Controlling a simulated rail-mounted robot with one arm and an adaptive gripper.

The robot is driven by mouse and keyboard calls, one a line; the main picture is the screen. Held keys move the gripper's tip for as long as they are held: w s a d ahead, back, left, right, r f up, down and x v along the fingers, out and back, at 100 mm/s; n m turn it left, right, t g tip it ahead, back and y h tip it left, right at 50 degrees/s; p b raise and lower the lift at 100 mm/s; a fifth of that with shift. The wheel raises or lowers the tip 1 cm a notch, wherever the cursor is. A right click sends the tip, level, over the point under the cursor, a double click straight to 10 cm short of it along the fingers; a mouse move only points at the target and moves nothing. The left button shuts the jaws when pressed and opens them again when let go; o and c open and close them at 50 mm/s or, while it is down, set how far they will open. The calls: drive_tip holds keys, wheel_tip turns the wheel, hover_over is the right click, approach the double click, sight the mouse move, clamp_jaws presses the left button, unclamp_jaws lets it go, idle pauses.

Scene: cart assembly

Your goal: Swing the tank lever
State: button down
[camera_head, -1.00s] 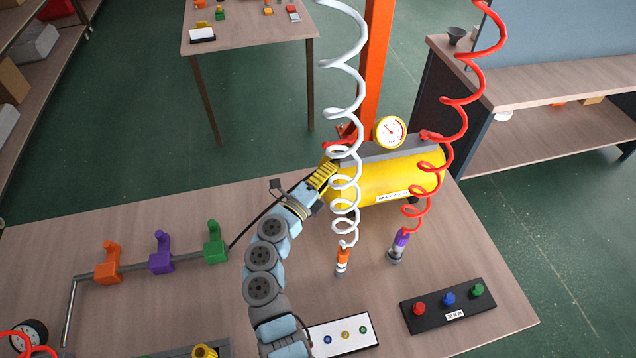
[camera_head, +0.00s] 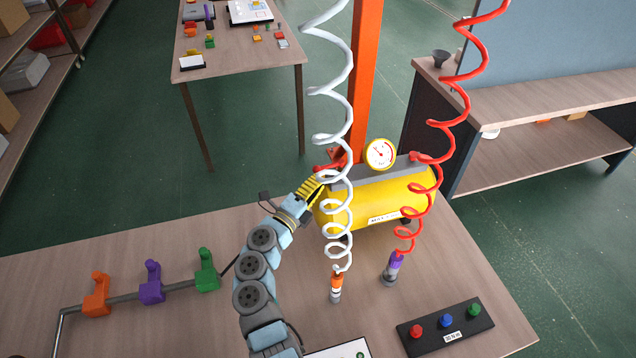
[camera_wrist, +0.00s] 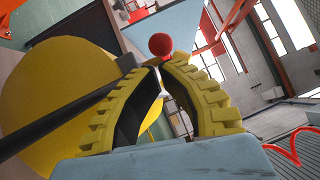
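The yellow tank (camera_head: 365,204) lies on the table with a round gauge on top; it fills the left of the wrist view (camera_wrist: 45,100). The tank lever (camera_wrist: 160,46) shows in the wrist view as a red ball on a thin metal stem. My gripper (camera_wrist: 164,65) has its two yellow ribbed fingers bent inward, their tips closed around the stem just below the ball.
White (camera_head: 331,130) and red (camera_head: 455,100) coiled hoses hang in front of the tank, holding upright tools. An orange post (camera_head: 365,80) rises behind it. A black button box (camera_head: 445,327) is at the front right. Orange, purple and green clamps (camera_head: 151,283) sit on a rail at left.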

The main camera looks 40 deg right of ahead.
drive_tip(key=shift+w+f, duration=0.1)
drive_tip(key=shift+w+d+m+g+b, duration=0.2)
drive_tip(key=shift+w+m+g+b, duration=0.25)
drive_tip(key=shift+g+b, duration=0.35)
drive_tip(key=shift+w+r+b, duration=0.2)
drive_tip(key=shift+b, duration=0.15)
drive_tip(key=s+a+f+p, duration=0.1)
drive_tip(key=s+a, duration=0.1)
drive_tip(key=a, duration=0.4)
drive_tip(key=s+a+f, duration=0.1)
drive_tip(key=s+a, duration=0.1)
drive_tip(key=a, duration=0.4)
drive_tip(key=shift+s+p, duration=0.3)
drive_tip(key=shift+p, duration=0.1)
drive_tip(key=shift+s+a+g, duration=0.1)
drive_tip(key=shift+g, duration=0.3)
